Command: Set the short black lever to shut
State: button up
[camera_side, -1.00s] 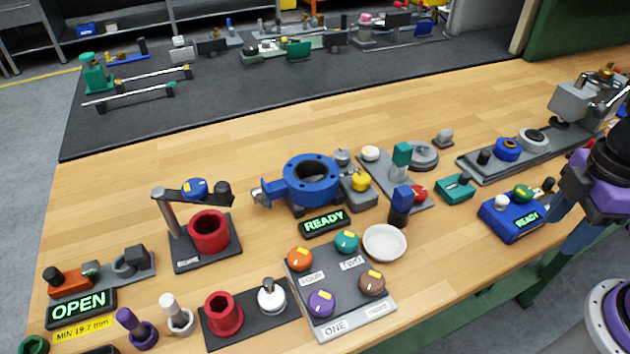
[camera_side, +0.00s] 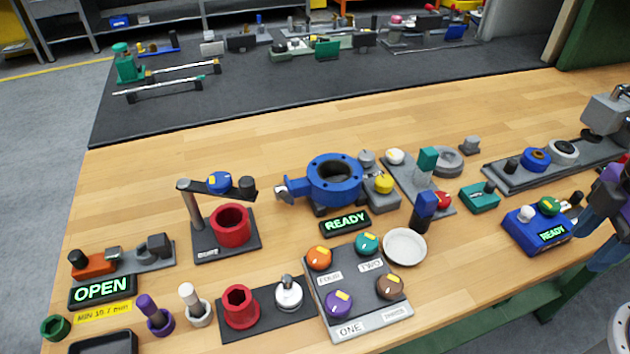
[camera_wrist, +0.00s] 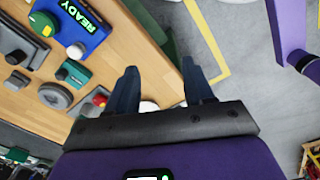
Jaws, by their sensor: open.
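I cannot make out for certain which part is the short black lever. A blue ring-shaped valve body (camera_side: 334,181) stands mid-table in the side view, with a metal stem at its left and a yellow knob (camera_side: 384,183) at its right. A small dark part (camera_side: 576,198) shows at the right end of the blue control box (camera_side: 537,231), partly beside my fingers. My gripper (camera_side: 594,232) is at the right edge of the side view, near this box. In the wrist view my gripper (camera_wrist: 160,88) has its two dark blue fingers apart, with nothing gripped between them.
A READY sign (camera_side: 345,222) stands before the valve. A four-knob panel (camera_side: 362,290), white dish (camera_side: 404,247) and red cup (camera_side: 230,222) under a dark arm crowd the table. An OPEN sign (camera_side: 101,290) is at left.

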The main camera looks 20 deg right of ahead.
jog(key=shift+w+a, duration=0.1)
jog(key=shift+c, duration=0.9)
notch_tip(320, 180, up, 6)
jog(key=r+m+y, duration=0.1)
jog(key=m+y, duration=0.1)
jog(key=m, duration=1.2)
send_over(287, 198)
jog(key=d, duration=0.4)
jog(key=x, duration=1.1)
jog(key=w+x, duration=0.1)
jog(key=x, duration=0.5)
jog(key=shift+a+f, duration=0.15)
jog(key=shift+f, duration=0.05)
grip_shut()
